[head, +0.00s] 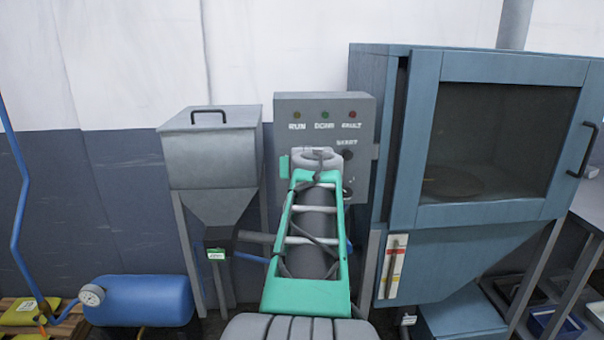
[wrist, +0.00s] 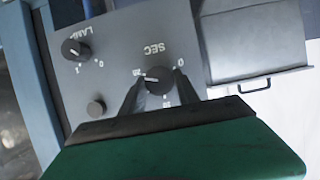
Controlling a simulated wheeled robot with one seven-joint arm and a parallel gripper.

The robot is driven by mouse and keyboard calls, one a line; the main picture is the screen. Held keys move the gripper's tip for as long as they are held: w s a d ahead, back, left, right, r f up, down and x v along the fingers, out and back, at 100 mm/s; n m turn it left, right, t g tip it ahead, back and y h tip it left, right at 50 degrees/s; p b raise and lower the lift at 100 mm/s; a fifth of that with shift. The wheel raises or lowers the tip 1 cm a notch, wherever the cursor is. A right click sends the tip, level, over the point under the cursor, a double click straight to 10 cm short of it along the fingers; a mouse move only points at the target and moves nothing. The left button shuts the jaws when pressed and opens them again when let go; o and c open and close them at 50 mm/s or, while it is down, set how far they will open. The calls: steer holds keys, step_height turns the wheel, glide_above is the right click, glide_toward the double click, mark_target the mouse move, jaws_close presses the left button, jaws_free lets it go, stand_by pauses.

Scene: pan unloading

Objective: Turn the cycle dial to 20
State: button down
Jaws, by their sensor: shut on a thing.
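The cycle dial (wrist: 158,79) is a round black knob marked SEC, shown upside down in the wrist view. My gripper (wrist: 161,90) has one dark finger on each side of it and is shut on it. A white pointer line on the knob points left, towards a small number too blurred to read surely; a 0 stands to the right. The knob sits on the grey control box (head: 287,107), which in the head view carries RUN, DOOR and FAULT lights. There my arm hides the dial and the fingers.
A smaller LAMP knob (wrist: 75,49) and a dark round button (wrist: 96,107) lie left of the dial in the wrist view. In the head view, a blue cabinet (head: 480,211) with a window stands close right, and a grey hopper (head: 212,155) stands left.

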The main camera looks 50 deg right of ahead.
steer(key=shift+f+m+y+b, duration=0.15)
steer(key=shift+m+y+b, duration=0.15)
steer(key=shift+m+y, duration=0.15)
steer(key=shift+t, duration=0.3)
steer(key=c, duration=0.9)
jaws_free()
steer(key=b+v, duration=0.1)
steer(key=v, duration=0.6)
steer(key=shift+s+a, duration=0.25)
